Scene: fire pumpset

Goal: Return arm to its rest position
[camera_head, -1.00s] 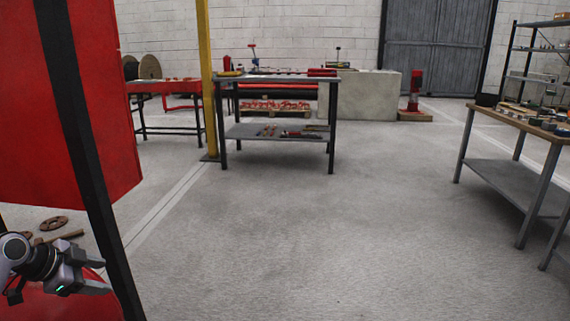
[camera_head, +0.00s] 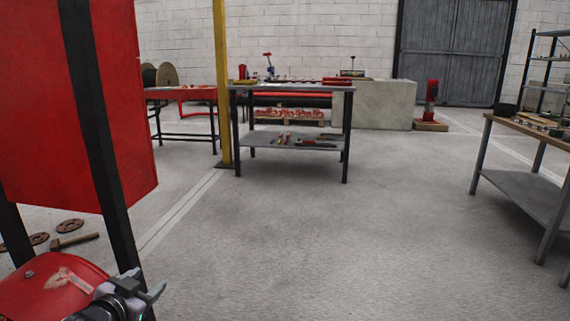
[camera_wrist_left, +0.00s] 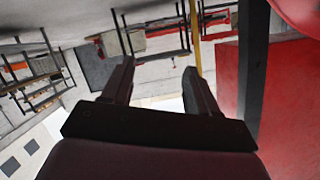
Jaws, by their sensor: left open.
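My left gripper (camera_head: 150,292) is at the bottom left of the head view, in front of the black post of a red cabinet or panel. In the left wrist view its two fingers (camera_wrist_left: 158,88) stand apart with nothing between them, so it is open and empty. The wrist view is upside down, with the floor at the top. My right gripper is in neither view.
A red panel (camera_head: 115,110) on black posts stands close at left, above a red rounded housing (camera_head: 50,290). Flanges and a hammer (camera_head: 75,241) lie on the floor there. A grey table (camera_head: 290,152) stands ahead, a workbench (camera_head: 520,195) at right. The middle floor is clear.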

